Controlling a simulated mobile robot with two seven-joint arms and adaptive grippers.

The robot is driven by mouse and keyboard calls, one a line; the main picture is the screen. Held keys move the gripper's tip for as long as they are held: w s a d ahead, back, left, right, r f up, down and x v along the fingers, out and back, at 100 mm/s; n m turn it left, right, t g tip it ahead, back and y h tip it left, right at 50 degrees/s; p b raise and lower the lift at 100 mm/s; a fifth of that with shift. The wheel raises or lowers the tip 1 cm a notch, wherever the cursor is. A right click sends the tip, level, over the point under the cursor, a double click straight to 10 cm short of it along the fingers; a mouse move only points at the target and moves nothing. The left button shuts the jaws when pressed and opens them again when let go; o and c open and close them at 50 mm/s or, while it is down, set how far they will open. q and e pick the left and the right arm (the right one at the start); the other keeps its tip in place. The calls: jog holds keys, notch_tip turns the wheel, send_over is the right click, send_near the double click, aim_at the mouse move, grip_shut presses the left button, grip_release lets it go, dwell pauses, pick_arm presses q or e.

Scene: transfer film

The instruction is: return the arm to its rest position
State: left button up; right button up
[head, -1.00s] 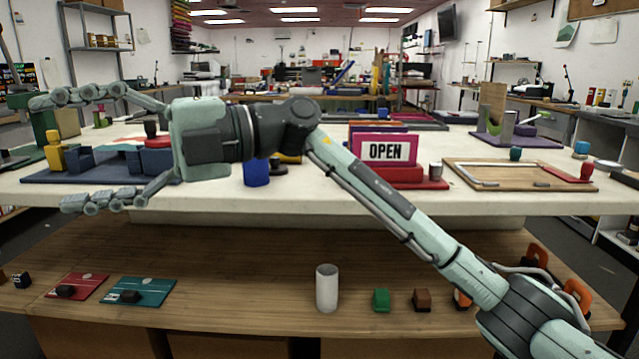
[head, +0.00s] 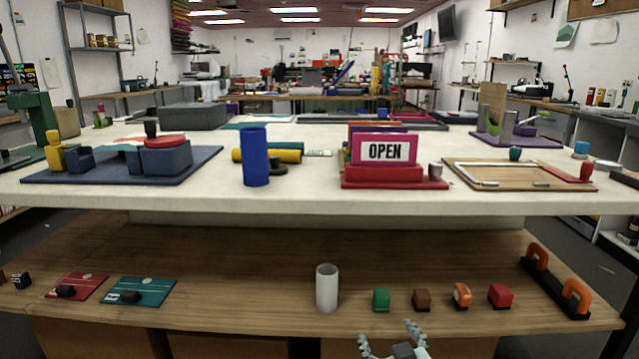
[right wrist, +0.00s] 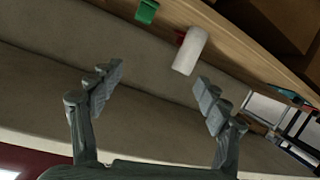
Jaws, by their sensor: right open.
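My right gripper (head: 393,340) shows at the bottom edge of the head view, in front of the wooden lower shelf. Its fingers are spread apart with nothing between them. In the right wrist view the two open fingers (right wrist: 155,98) frame bare surface, with a white cylinder (right wrist: 190,50) and a green block (right wrist: 147,11) beyond them. Most of the right arm is out of the head view. My left gripper does not show.
The lower shelf (head: 240,265) holds a white cylinder (head: 327,288), several small coloured blocks and an orange-handled rack (head: 553,282). The white tabletop (head: 310,200) above carries a blue roll (head: 256,157), an OPEN sign (head: 384,150) and a wooden tray (head: 520,174).

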jog(key=s+d+f+m+g+h, duration=0.15)
jog(key=s+d+f+g, duration=0.45)
jog(key=s+f, duration=0.8)
jog(key=s+d+f+g, duration=0.2)
jog(key=s+f, duration=0.3)
jog(key=s, duration=0.4)
jog(key=s+d+f+g, duration=0.3)
jog(key=s+d+f, duration=0.1)
jog(key=s, duration=0.4)
jog(key=shift+s+d+f+h, duration=0.35)
jog(key=shift+f+h, duration=0.1)
jog(key=shift+f, duration=0.05)
